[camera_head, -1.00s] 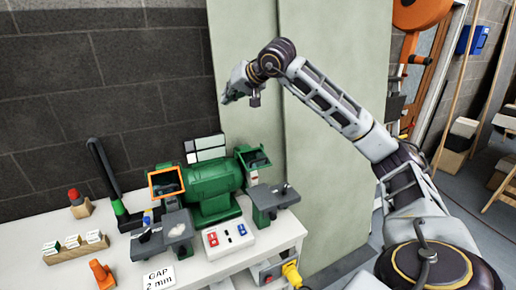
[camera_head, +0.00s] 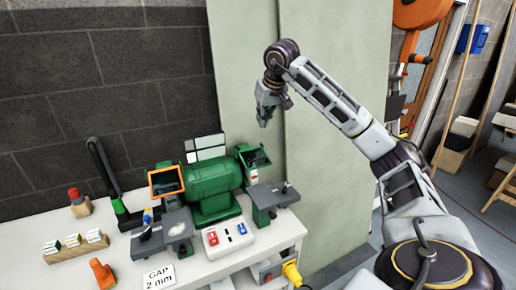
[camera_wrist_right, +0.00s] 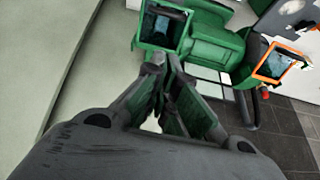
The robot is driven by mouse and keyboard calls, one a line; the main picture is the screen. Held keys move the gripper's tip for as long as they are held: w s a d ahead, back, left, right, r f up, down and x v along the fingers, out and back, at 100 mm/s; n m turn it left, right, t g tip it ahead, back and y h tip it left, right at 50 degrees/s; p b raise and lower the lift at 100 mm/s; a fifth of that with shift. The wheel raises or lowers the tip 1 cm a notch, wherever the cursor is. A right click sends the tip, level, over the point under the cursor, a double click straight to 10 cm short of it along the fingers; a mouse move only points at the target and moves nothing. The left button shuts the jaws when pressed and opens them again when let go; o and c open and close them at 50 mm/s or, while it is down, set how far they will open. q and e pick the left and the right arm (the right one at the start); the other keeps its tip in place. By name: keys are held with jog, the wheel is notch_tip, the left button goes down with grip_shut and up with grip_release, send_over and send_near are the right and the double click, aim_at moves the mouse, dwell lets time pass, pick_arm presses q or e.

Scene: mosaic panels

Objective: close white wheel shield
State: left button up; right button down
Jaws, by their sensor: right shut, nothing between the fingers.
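A green bench grinder (camera_head: 213,180) stands on the white bench. Its left shield (camera_head: 166,182) has an orange frame; its right shield (camera_head: 253,157) has a green frame. Both show dark, clear panes and stand tilted above the tool rests. I cannot tell which wheel is white. My right gripper (camera_head: 264,119) points down above the green-framed shield, apart from it. In the right wrist view the shut, empty fingers (camera_wrist_right: 166,66) lie just below the green-framed shield (camera_wrist_right: 166,25) in the picture. The orange-framed shield (camera_wrist_right: 279,64) is farther right. My left gripper is not in view.
A white switch box (camera_head: 227,236) with red and blue switches sits in front of the grinder. A pale green panel (camera_head: 330,190) stands behind and to the right. A black-armed lamp (camera_head: 103,170), wooden block (camera_head: 77,246) and orange object (camera_head: 102,274) are at left.

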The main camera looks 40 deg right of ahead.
dwell(0.5)
send_over(258, 164)
jog(key=shift+a+f, duration=0.1)
jog(key=shift+f, duration=6.25)
jog(key=shift+s+f, duration=0.1)
